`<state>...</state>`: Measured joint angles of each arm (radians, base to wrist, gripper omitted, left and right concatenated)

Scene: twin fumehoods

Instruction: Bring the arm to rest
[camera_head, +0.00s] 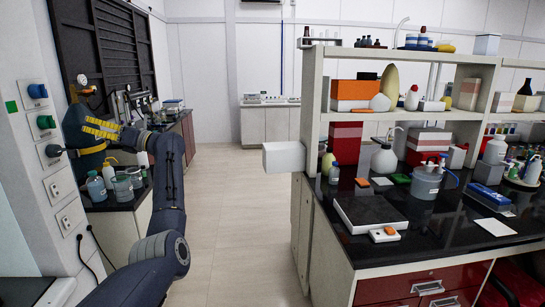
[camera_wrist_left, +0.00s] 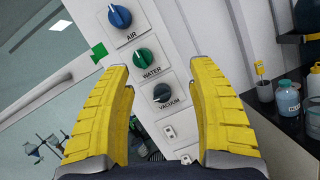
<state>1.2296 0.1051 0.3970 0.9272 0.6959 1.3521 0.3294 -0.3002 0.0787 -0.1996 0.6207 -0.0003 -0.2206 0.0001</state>
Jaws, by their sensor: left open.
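My left arm (camera_head: 171,195) reaches up from the bottom of the head view and bends left toward the white service panel (camera_head: 30,125). My left gripper (camera_head: 82,137) has yellow fingers and is beside the panel's knobs. In the left wrist view the gripper (camera_wrist_left: 157,70) is open, with a wide gap and nothing held. Beyond the gap are the blue AIR knob (camera_wrist_left: 120,16), the green WATER knob (camera_wrist_left: 144,56) and the black VACUUM knob (camera_wrist_left: 162,93). The fingers look apart from the knobs. My right gripper is in neither view.
Bottles and beakers (camera_head: 122,188) stand on the left bench close below the gripper. A black-topped bench (camera_head: 460,240) with shelves and glassware fills the right. A white box (camera_head: 283,158) juts from its side. The aisle floor (camera_head: 225,200) is clear.

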